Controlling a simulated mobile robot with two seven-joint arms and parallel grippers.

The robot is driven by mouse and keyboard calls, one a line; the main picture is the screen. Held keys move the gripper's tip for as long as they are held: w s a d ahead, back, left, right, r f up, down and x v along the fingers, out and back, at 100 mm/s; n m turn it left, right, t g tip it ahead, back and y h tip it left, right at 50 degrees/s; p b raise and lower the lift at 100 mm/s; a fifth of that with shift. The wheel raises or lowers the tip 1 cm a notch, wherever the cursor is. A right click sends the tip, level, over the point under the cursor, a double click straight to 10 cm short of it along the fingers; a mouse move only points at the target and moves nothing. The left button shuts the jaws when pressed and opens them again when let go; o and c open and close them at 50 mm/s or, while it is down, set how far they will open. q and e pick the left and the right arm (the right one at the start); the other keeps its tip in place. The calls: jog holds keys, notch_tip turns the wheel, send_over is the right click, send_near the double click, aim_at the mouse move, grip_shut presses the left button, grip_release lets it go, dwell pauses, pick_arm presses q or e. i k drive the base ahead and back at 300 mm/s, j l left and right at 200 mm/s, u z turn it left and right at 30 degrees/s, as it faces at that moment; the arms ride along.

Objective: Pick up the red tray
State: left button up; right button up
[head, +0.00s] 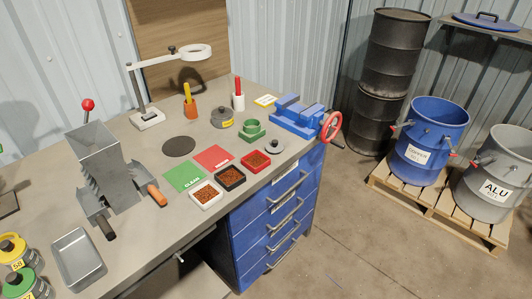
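A small red tray (262,169) stands on the grey workbench (150,240), near its front edge. Neither of my grippers shows in the head view.
A red mat (213,157) and a green mat (184,177) lie behind the trays. A grey hopper machine (104,165) stands left. Blue drawers (275,220) are below.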

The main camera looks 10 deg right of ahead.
aim_at(255, 161)
jog(key=i+l, duration=0.2)
jog(key=l, duration=0.2)
jog(key=i+l, duration=0.25)
jog(key=l, duration=0.15)
jog(key=i+l, duration=0.2)
jog(key=l, duration=0.15)
jog(key=i+l, duration=0.25)
jog(key=l, duration=0.15)
